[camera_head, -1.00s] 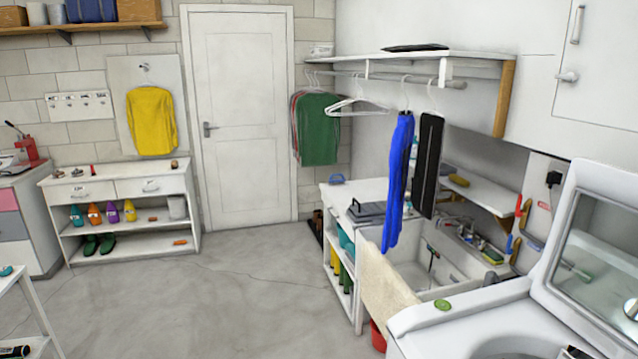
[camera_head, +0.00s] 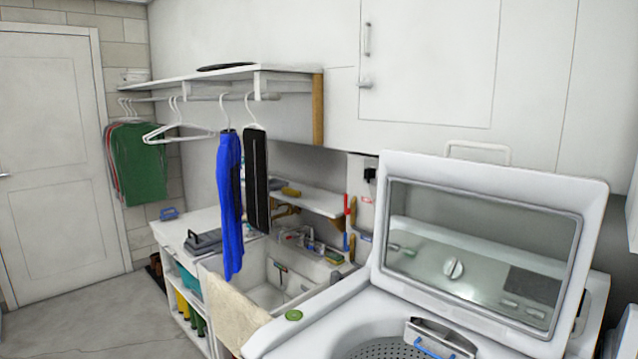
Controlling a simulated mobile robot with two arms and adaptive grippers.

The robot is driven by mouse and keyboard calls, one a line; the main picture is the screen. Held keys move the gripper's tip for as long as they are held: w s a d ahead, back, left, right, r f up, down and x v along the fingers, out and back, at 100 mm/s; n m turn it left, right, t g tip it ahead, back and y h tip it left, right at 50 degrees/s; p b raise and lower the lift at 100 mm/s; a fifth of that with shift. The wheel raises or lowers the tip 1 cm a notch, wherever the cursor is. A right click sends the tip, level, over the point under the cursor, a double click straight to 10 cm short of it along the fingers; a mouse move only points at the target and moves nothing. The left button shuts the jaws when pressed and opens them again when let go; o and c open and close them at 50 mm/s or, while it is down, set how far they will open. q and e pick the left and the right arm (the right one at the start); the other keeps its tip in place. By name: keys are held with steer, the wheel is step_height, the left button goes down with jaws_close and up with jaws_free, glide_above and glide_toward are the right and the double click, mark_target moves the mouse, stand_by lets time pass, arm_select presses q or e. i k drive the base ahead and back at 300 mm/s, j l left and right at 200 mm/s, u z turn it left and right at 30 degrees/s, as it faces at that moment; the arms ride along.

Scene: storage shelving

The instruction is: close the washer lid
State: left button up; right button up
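The white top-loading washer (camera_head: 335,312) stands at the lower right of the head view. Its lid (camera_head: 392,170) is raised, tilted up at the back, with a framed glass window (camera_head: 440,255). The drum opening (camera_head: 380,348) is partly visible at the bottom edge, with a grey and blue part (camera_head: 440,338) at its rim. Neither of my grippers is in view.
A utility sink (camera_head: 268,285) with a beige cloth (camera_head: 238,312) over its edge stands left of the washer. A blue garment (camera_head: 230,205) and a black one hang above it. Open floor is at the lower left.

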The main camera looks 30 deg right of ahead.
mark_target(584, 201)
steer(key=i+z, duration=0.1)
steer(key=z, duration=2.2)
steer(key=j+z, duration=0.25)
steer(key=j, duration=0.25)
steer(key=k+j+z, duration=0.1)
steer(key=j+z, duration=0.15)
steer(key=j, duration=0.25)
steer(key=k+j+z, duration=0.1)
steer(key=j+z, duration=0.15)
steer(key=j, duration=0.2)
